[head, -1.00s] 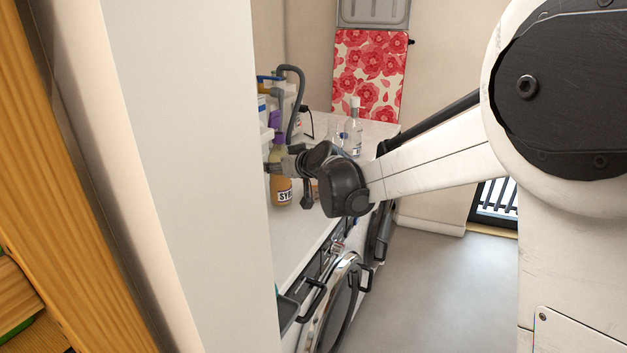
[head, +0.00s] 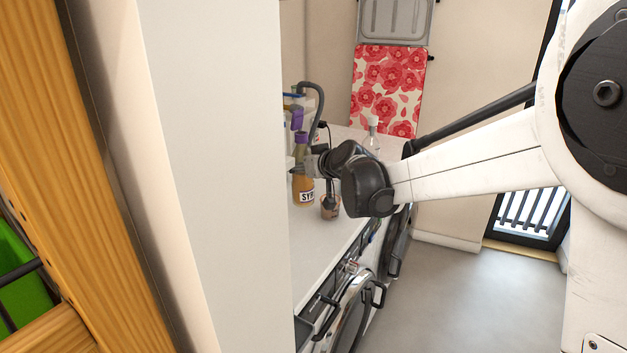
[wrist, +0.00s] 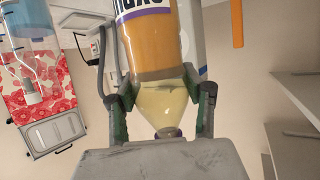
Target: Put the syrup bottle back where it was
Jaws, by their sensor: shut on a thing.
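The syrup bottle (head: 303,190) is amber with a white label and a purple top, upright over the white counter in the head view. I cannot tell whether its base touches the counter. My gripper (head: 309,163) reaches in from the right and is shut on the bottle's upper part. In the wrist view, the bottle (wrist: 158,50) appears upside down. The fingers of my gripper (wrist: 162,110) lie on both sides of its pale, tapering shoulder. A purple ring shows at the neck. The fingertips are partly hidden in the head view.
A small glass with brown contents (head: 330,208) stands just right of the bottle. A clear bottle with a white cap (head: 373,130) is farther back, partly hidden by my arm. A white wall panel (head: 215,150) hides the counter's left side. Washing machines (head: 355,310) stand below.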

